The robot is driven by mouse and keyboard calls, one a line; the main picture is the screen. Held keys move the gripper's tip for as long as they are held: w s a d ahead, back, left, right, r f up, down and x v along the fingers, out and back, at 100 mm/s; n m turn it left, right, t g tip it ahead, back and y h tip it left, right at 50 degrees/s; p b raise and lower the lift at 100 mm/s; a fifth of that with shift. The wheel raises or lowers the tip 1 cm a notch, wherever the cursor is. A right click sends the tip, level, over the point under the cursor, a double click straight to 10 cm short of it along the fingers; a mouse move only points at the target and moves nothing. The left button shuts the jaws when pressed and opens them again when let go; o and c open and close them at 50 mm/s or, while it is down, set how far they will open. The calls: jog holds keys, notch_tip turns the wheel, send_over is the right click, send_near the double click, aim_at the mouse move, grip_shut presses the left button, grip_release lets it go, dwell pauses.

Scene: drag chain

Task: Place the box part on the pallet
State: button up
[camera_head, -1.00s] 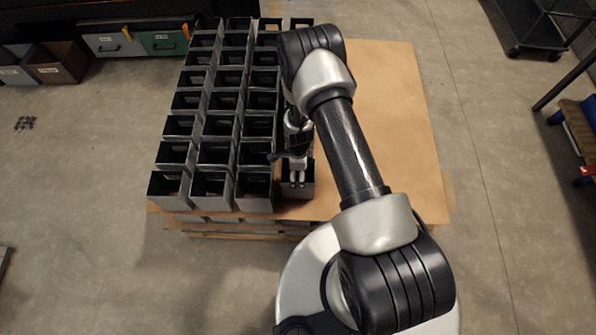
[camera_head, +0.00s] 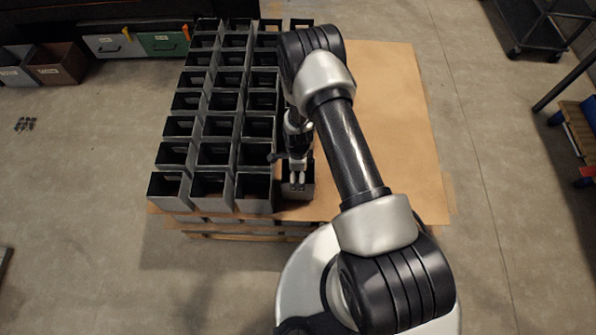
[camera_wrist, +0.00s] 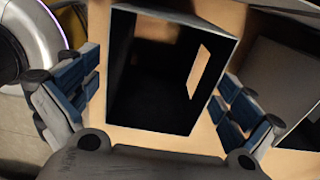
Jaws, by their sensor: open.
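The box part (camera_head: 297,193) is a dark grey open-topped box. It stands upright on the brown sheet of the pallet (camera_head: 395,120), at the near end of the fourth column. My gripper (camera_head: 297,181) is pointed down at this box in the head view, and my arm hides part of it. In the wrist view the box (camera_wrist: 150,100) lies between my gripper's two blue-padded fingers (camera_wrist: 155,92). The fingers are spread, with brown surface showing between the pads and the box walls, so the gripper is open and not clamped on it.
Several matching boxes (camera_head: 220,127) stand in tight columns to the left, with the nearest box (camera_head: 254,193) close beside the box part. A few boxes (camera_head: 268,25) are at the far end. The pallet's right side is bare. A dark cart (camera_head: 535,35) stands far right.

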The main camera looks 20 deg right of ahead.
notch_tip(320, 180, up, 41)
jog(key=n+t+p, duration=0.2)
jog(key=n+p, duration=0.2)
jog(key=n, duration=0.5)
jog(key=s+r+n+t, duration=0.1)
jog(key=s+r+n, duration=0.5)
jog(key=s+r, duration=0.2)
jog(key=s+r+n+t, duration=0.1)
jog(key=s+r+n, duration=0.5)
jog(key=s, duration=0.7)
notch_tip(320, 180, up, 3)
jog(key=shift+s+f+n+t, duration=0.15)
jog(key=shift+s+n+t, duration=0.1)
jog(key=shift+n+t, duration=0.05)
